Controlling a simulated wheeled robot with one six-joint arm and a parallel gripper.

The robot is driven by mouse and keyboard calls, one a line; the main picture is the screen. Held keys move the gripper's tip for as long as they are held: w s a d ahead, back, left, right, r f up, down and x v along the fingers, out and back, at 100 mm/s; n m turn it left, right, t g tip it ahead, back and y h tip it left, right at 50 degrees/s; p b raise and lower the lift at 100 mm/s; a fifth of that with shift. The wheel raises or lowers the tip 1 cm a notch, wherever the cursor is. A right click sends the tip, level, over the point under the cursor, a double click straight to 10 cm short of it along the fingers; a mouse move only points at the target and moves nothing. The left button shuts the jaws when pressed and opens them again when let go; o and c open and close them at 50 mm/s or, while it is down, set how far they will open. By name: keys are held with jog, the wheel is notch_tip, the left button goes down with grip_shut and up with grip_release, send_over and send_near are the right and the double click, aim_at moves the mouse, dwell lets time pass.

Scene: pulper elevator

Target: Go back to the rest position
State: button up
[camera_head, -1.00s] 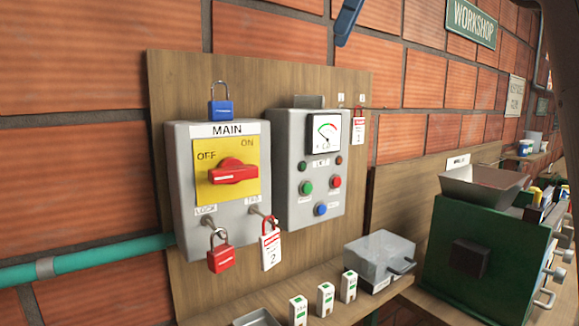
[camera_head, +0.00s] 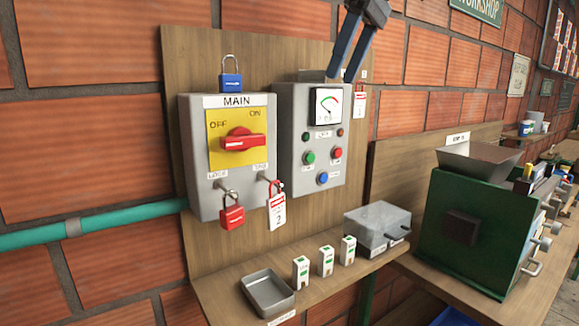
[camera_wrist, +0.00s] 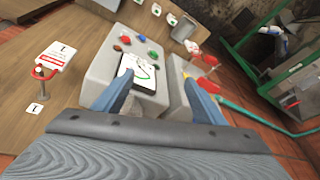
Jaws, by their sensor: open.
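My gripper (camera_head: 351,55) shows at the top middle of the head view, its two blue-grey fingers apart and empty, above and in front of the meter box (camera_head: 312,140). In the wrist view my gripper (camera_wrist: 160,95) has its fingers spread, with the meter box (camera_wrist: 110,68) seen between and beyond them. The MAIN switch box (camera_head: 228,180) has a red rotary handle (camera_head: 243,140) on a yellow plate. A red padlock (camera_head: 232,217) and a red-and-white tag (camera_head: 277,210) hang below it. A blue padlock (camera_head: 231,80) sits at its top.
A metal tray (camera_head: 268,292), several small white-green blocks (camera_head: 326,261) and a grey lidded box (camera_head: 377,228) stand on the shelf. A green machine with a hopper (camera_head: 475,225) stands at the right. A teal pipe (camera_head: 120,220) runs along the brick wall at left.

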jog(key=s+d+f+m+h, duration=0.1)
jog(key=d+f+m, duration=0.15)
jog(key=f, duration=0.75)
jog(key=s+d+f+m+h, duration=0.1)
jog(key=d+f+m, duration=0.15)
jog(key=f, duration=0.75)
jog(key=s+d+f+m, duration=0.1)
jog(key=s+f+m, duration=0.15)
jog(key=f, duration=0.75)
jog(key=s+d+f+m+h, duration=0.1)
jog(key=s+f+m, duration=0.1)
jog(key=s+f, duration=0.6)
jog(key=s+d+f+m+b, duration=0.1)
jog(key=s+d+f+m, duration=0.1)
jog(key=s+f, duration=0.6)
notch_tip(320, 180, down, 3)
jog(key=shift+d+f+h, duration=0.1)
jog(key=shift+d+h, duration=0.2)
jog(key=shift+h, duration=0.1)
